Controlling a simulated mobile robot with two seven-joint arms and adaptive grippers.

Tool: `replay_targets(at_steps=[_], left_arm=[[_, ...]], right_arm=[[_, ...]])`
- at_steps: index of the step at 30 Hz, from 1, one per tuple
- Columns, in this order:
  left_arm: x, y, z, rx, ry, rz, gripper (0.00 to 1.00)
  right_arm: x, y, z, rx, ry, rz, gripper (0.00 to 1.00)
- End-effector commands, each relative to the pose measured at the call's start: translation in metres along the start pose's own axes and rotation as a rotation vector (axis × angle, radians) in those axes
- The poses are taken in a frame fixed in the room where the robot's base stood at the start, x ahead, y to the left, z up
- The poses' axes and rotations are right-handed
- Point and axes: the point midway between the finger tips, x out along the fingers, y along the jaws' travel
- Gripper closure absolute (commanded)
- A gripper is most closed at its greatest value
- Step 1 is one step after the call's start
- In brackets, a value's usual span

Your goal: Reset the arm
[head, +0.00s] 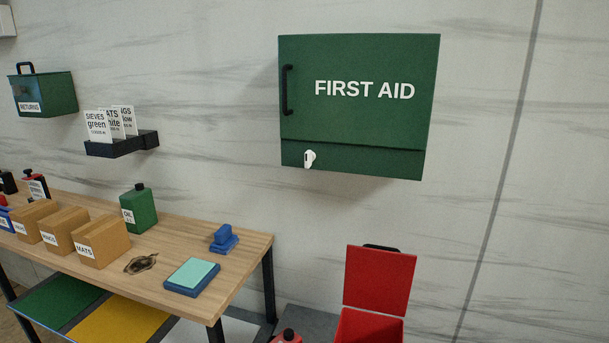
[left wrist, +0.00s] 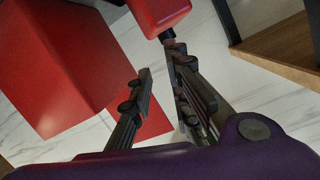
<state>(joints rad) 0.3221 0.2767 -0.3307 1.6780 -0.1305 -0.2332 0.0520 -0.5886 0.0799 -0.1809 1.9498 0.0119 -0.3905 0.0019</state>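My left gripper (left wrist: 161,64) shows in the left wrist view with its two dark fingers apart and nothing visible between them. A red bottle (left wrist: 158,14) with a dark neck is at the top of that view, close to the right-hand fingertip; I cannot tell whether they touch. A large red box (left wrist: 65,65) fills the left side of the same view. Neither gripper shows in the head view, and my right gripper is not seen.
In the head view, a wooden table (head: 240,252) holds boxes, a green oil can (head: 138,212) and a blue pad (head: 192,277). A green first aid cabinet (head: 350,125) hangs on the wall. A red bin (head: 370,325) with its lid raised stands right of the table.

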Motion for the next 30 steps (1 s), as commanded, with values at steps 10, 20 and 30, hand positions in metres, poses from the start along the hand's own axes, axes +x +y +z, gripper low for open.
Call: replay_targets(at_steps=[10,20,30], left_arm=[[-0.203,0.026,0.116,-0.342,-0.369,-0.109,0.83],[-0.344,0.062,0.182,-0.468,-0.591,-0.189,0.83],[-0.36,0.069,0.191,-0.473,-0.62,-0.19,0.83]], right_arm=[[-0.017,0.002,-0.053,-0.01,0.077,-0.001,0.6],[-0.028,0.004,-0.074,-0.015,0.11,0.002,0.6],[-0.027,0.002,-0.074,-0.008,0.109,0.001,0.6]])
